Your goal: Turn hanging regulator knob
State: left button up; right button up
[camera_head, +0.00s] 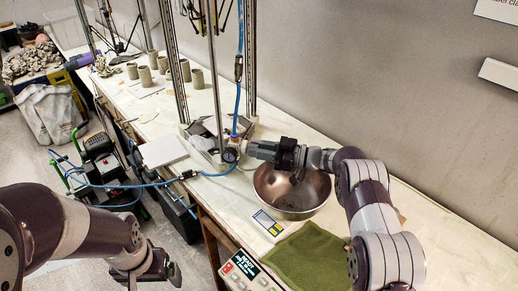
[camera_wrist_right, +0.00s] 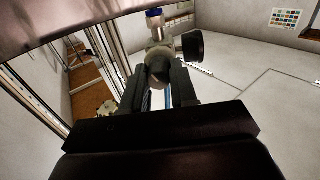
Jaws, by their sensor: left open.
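The hanging regulator (camera_head: 231,153) is at the end of the blue air line, near the foot of the metal frame. In the right wrist view, its metal body (camera_wrist_right: 157,40) with a dark round gauge (camera_wrist_right: 197,45) hangs beyond my fingers. Its rounded grey knob (camera_wrist_right: 160,74) lies between the fingertips. My right gripper (camera_head: 249,149) reaches it from the right; in the wrist view its two fingers (camera_wrist_right: 160,82) stand apart on either side of the knob. Whether they press on it I cannot tell. My left gripper (camera_head: 160,270) is open and empty, low at the left, away from the table.
A steel bowl (camera_head: 291,192) sits below my right forearm. A small scale (camera_head: 268,222), a green cloth (camera_head: 308,254) and a display box (camera_head: 247,272) lie nearer. A white slab (camera_head: 163,151) and several clay cylinders (camera_head: 145,76) are farther left. A blue hose (camera_head: 150,184) crosses the table edge.

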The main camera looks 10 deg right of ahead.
grip_shut()
jog(key=shift+f+n+b, duration=0.1)
jog(key=shift+n+b, duration=3.5)
jog(key=shift+b, duration=1.8)
jog(key=o, duration=0.7)
grip_release()
